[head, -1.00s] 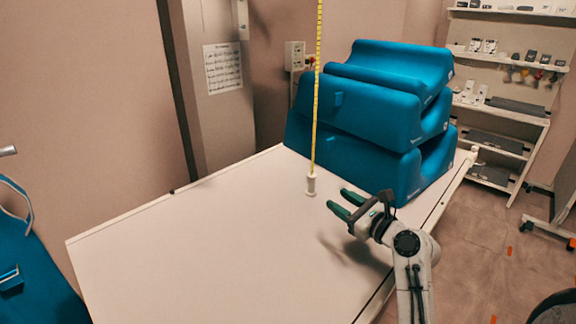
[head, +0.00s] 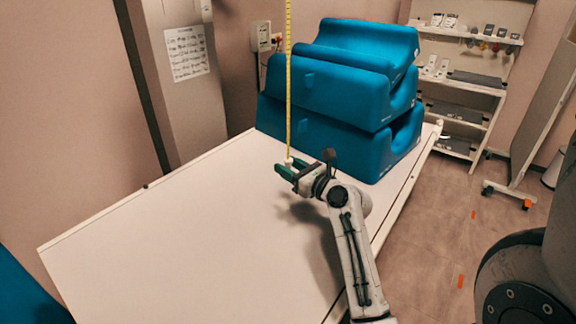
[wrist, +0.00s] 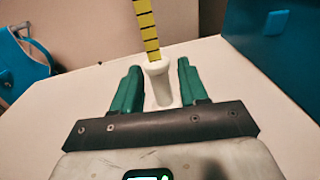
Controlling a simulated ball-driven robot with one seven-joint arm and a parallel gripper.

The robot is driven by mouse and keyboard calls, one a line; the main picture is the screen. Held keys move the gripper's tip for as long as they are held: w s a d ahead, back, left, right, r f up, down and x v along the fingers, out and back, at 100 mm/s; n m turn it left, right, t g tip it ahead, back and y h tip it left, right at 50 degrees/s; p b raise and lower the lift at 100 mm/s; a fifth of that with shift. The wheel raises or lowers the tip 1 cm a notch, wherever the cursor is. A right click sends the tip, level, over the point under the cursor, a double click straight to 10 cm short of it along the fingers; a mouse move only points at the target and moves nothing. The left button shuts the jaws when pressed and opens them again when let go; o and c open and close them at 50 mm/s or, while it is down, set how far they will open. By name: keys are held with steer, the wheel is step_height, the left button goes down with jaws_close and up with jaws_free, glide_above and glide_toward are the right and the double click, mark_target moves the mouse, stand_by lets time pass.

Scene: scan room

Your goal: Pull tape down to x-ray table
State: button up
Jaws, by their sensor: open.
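A yellow tape (head: 288,80) hangs straight down from above the picture. Its lower end carries a white spool-shaped handle (wrist: 158,82). In the head view most of the handle is hidden by my gripper (head: 283,168). In the wrist view my gripper (wrist: 160,88) is open, with one green finger on each side of the handle; the handle stands between them with gaps on both sides. The x-ray table (head: 150,240) is the white flat top below. I cannot tell whether the handle touches it.
Stacked blue foam cushions (head: 330,95) stand on the far end of the table, just right of the tape. A wall column (head: 175,80) stands behind the table. Shelves (head: 465,80) stand at the back right. The near tabletop is clear.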

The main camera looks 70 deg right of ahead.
steer(key=shift+w+d, duration=0.1)
steer(key=shift+w, duration=0.15)
steer(key=shift+c, duration=0.4)
jaws_close()
